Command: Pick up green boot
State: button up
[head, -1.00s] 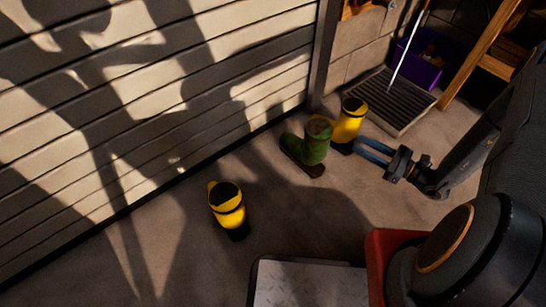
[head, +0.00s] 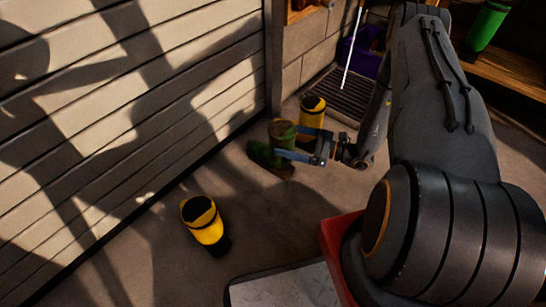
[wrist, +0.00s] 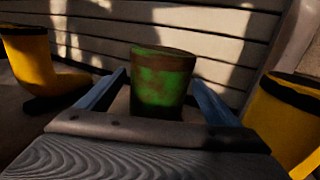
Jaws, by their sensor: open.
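The green boot (head: 268,154) stands upright on the concrete floor near the slatted garage door, with brown dirt on it. In the wrist view its green shaft (wrist: 160,82) shows between the two blue fingers, and its lower part is hidden behind the gripper body. My gripper (head: 292,145) is open, with its fingers reaching to the boot's shaft in the head view. I cannot tell whether either finger touches it.
A yellow boot (head: 312,110) stands just behind the green one, close to my gripper. Another yellow boot (head: 204,222) stands apart at the front left. A dark grate (head: 343,95) and a purple bin (head: 361,57) lie farther back. Floor between the boots is clear.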

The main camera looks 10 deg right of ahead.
aim_at(278, 138)
jog(key=shift+b+x, duration=0.75)
jog(key=shift+x, duration=1.05)
jog(key=c, duration=2.2)
